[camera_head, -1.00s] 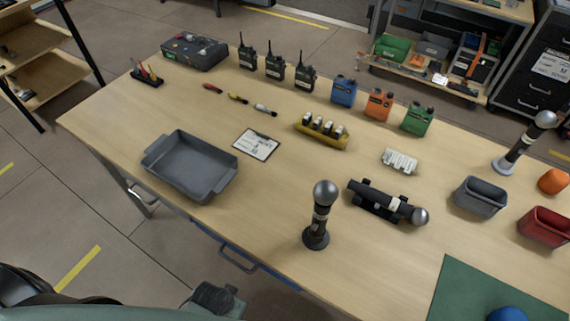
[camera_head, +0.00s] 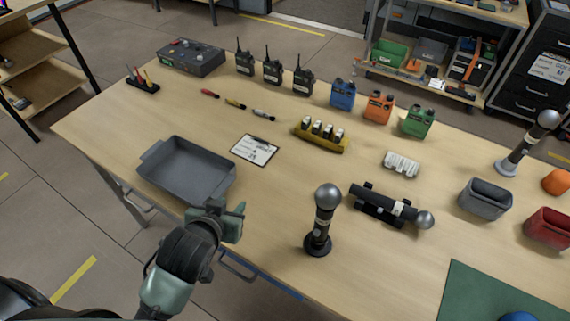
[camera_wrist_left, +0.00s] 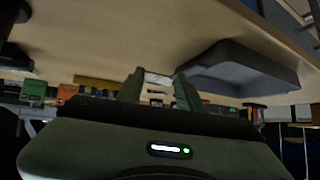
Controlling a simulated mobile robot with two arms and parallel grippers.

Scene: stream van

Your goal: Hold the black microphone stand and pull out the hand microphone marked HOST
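A hand microphone (camera_head: 325,199) with a silver head stands upright in a round black stand (camera_head: 318,244) near the table's front edge. A second microphone (camera_head: 396,208) lies in a black cradle to its right. A third (camera_head: 533,138) stands upright in a light grey stand at the far right. The microphone labels are too small to read. My left gripper (camera_head: 236,219) is at the table's front edge, left of the black stand and apart from it. In the left wrist view its fingers (camera_wrist_left: 158,88) are apart with nothing between them. My right gripper is not in view.
A grey tray (camera_head: 150,160) lies behind the left gripper, with a clipboard (camera_head: 256,149) beside it. A grey bin (camera_head: 484,199), a red bin (camera_head: 548,229) and a green mat (camera_head: 462,291) are at the right. The tabletop between tray and black stand is clear.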

